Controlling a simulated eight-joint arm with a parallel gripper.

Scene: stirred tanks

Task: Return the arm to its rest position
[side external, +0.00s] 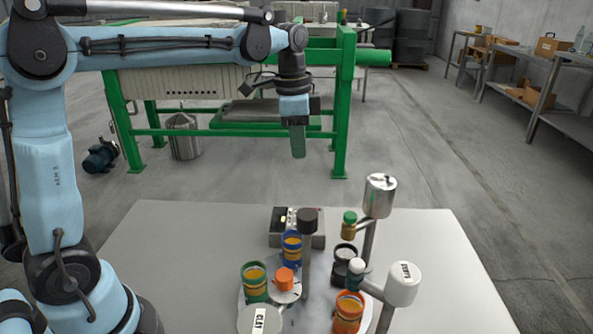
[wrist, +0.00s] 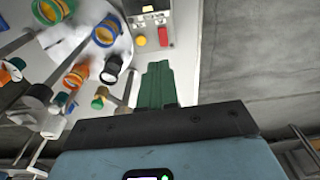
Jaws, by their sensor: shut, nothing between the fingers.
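My blue arm reaches across the upper left of the side view, with its wrist bent straight down. My gripper (side external: 297,150) hangs high above the far edge of the grey table (side external: 180,240), well clear of everything on it. Its green fingers are together and hold nothing. In the wrist view my gripper (wrist: 157,85) also shows with its green fingers closed, pointing toward the control box with a red button (wrist: 163,37) and a yellow button (wrist: 141,41).
On the table stand several jars with coloured rims, including a blue one (side external: 292,246), a green one (side external: 254,280) and an orange one (side external: 348,310). A metal cylinder (side external: 379,196) and a white cylinder (side external: 402,284) stand on posts. Behind is a green-framed press (side external: 343,100). The air around my gripper is free.

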